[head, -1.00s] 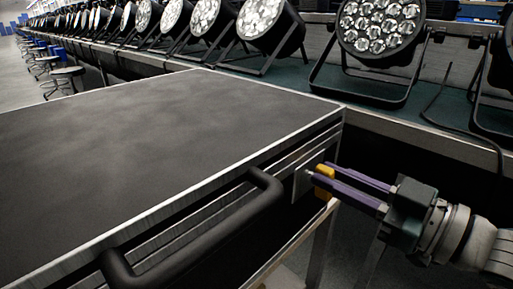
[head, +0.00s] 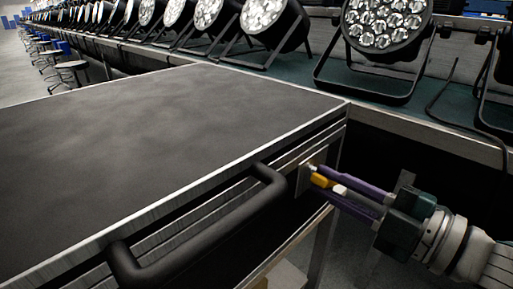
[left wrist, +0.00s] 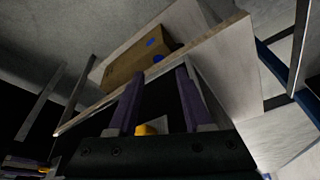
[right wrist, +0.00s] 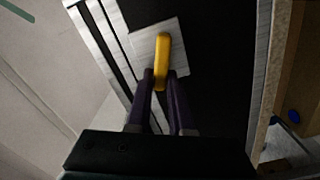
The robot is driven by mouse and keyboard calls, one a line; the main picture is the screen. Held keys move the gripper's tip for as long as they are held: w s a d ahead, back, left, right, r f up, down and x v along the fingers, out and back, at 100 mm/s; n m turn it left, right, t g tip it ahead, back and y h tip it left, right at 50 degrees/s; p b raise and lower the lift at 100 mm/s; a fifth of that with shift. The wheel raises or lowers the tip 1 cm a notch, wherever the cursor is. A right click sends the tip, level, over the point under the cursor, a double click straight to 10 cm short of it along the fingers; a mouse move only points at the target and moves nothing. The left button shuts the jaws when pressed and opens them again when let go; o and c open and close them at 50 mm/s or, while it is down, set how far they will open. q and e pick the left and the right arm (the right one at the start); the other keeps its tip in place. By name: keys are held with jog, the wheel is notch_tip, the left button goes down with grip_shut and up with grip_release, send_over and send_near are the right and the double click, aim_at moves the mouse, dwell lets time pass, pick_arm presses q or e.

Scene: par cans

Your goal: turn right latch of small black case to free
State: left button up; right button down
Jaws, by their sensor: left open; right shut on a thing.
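The black case (head: 170,130) with metal edges fills the left of the head view. Its right latch (head: 321,181) is a yellow lever on a metal plate, right of the black handle (head: 205,222). My right gripper (head: 328,184) has its purple fingers on either side of the lever, shut on it. In the right wrist view the latch (right wrist: 163,52) stands lengthwise in the picture on its square plate, its lower end between the fingertips (right wrist: 160,78). My left gripper (left wrist: 160,75) is open; another yellow piece (left wrist: 152,127) shows between its fingers, partly hidden.
A bench (head: 450,135) with several stage lights (head: 385,30) runs behind the case. The case rests on a stand with metal legs (head: 318,245). A cardboard box (left wrist: 145,60) shows in the left wrist view. Stools (head: 70,70) stand at far left.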

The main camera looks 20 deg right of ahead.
jog(key=shift+f+n+b, duration=0.25)
jog(key=shift+n+b, duration=0.05)
jog(key=shift+n, duration=0.85)
jog(key=shift+f+n+b, duration=0.2)
jog(key=shift+n+b, duration=0.05)
jog(key=shift+n, duration=0.9)
jog(key=c, duration=0.8)
grip_release()
jog(key=shift+s, duration=0.1)
jog(key=p+v, duration=0.1)
jog(key=v, duration=0.8)
jog(key=shift+s, duration=0.4)
jog(key=shift+d, duration=0.15)
